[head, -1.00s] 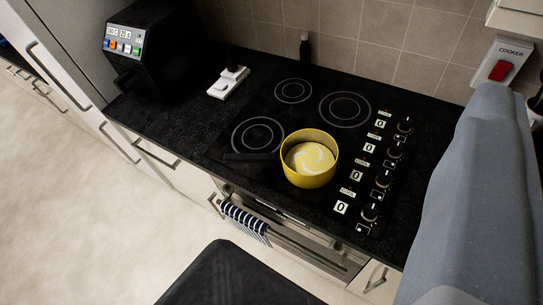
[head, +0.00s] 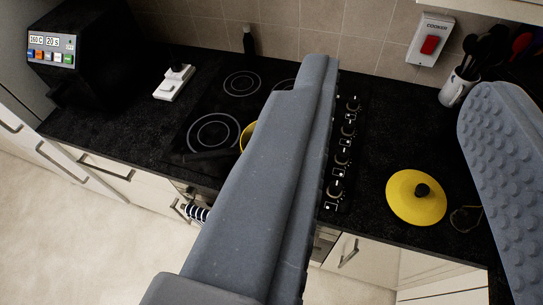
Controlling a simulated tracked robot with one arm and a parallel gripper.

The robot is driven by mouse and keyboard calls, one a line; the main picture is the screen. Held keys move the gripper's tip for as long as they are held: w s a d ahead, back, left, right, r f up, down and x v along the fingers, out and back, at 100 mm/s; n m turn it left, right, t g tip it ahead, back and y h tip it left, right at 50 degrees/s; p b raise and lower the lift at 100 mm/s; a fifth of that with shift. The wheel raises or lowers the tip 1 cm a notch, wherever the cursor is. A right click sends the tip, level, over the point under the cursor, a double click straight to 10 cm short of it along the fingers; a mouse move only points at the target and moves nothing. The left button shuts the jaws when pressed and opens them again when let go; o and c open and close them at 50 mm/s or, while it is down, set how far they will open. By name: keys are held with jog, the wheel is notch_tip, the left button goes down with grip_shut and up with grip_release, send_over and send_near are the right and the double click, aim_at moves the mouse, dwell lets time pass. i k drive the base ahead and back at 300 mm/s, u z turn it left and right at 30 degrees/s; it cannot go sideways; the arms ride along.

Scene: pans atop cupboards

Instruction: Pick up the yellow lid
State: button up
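The yellow lid (head: 408,203), round with a black knob, lies on the black countertop right of the hob. My gripper (head: 405,85) is open, with two grey fingers wide apart. The lid appears in the gap between the fingers, closer to the ridged right finger. The fingers look nearer the camera than the lid, and I see no contact. The yellow pan (head: 246,135) on the hob is mostly hidden behind the left finger.
The black hob (head: 215,100) has knobs along its right side. A black appliance (head: 85,60) stands at the left. A small wire-like item (head: 465,218) lies right of the lid.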

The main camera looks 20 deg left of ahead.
aim_at(415, 197)
jog(key=k, duration=0.35)
jog(key=u, duration=0.45)
jog(key=i, duration=0.5)
jog(key=z, duration=0.65)
jog(key=k, duration=0.5)
jog(key=z, duration=0.45)
jog(key=i, duration=0.5)
